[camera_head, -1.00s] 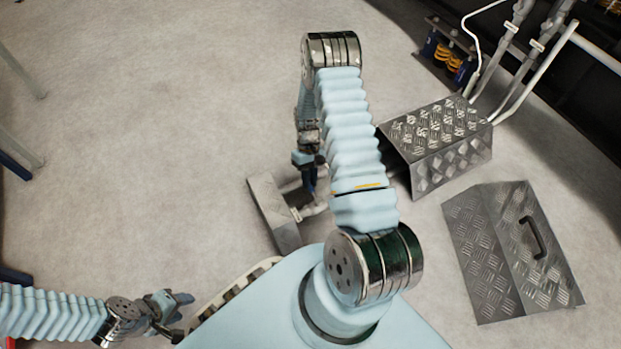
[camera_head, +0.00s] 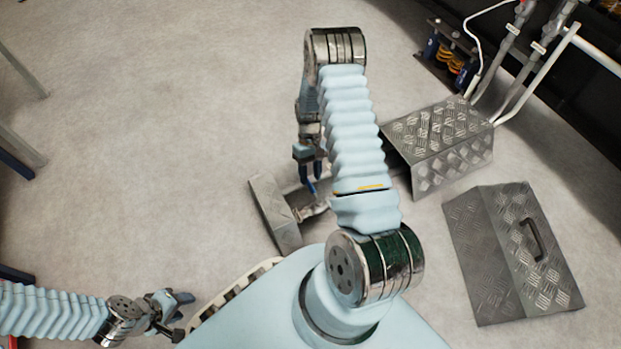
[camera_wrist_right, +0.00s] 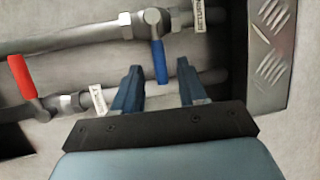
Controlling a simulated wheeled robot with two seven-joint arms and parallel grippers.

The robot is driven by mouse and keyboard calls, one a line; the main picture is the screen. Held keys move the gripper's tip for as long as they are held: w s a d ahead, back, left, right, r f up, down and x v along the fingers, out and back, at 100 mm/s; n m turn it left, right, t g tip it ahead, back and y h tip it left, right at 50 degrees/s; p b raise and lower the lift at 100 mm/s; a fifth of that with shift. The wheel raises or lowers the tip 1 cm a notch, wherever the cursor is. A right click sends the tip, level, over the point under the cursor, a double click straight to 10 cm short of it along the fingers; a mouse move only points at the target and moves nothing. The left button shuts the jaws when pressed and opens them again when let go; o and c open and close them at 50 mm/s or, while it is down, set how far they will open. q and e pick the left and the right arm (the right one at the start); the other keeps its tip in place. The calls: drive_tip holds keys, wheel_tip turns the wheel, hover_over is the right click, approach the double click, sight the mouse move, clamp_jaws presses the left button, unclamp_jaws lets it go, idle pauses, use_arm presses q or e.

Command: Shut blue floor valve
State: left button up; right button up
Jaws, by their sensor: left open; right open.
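The blue valve handle (camera_wrist_right: 159,62) stands on the upper pipe (camera_wrist_right: 75,39) in the right wrist view, and it points across toward the lower pipe. In the head view a small blue bit of the handle (camera_head: 311,187) shows below my right gripper (camera_head: 312,172). My right gripper, also in the wrist view (camera_wrist_right: 158,78), is open, with the handle between the lines of its two fingers, near the tips. I cannot tell whether they touch. My left gripper (camera_head: 180,312) is open and empty at the lower left, far from the valve.
A red valve handle (camera_wrist_right: 20,76) is on the lower pipe at the left. Tread-plate covers lie beside the pipes: a bent cover (camera_head: 440,140), a narrow strip (camera_head: 275,212) and a loose lid with a handle (camera_head: 510,250).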

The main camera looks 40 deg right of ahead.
use_arm(q)
drive_tip(key=shift+r+p, duration=0.8)
drive_tip(key=shift+r, duration=0.15)
use_arm(e)
drive_tip(key=v, duration=1.1)
use_arm(q)
drive_tip(key=shift+s, duration=0.15)
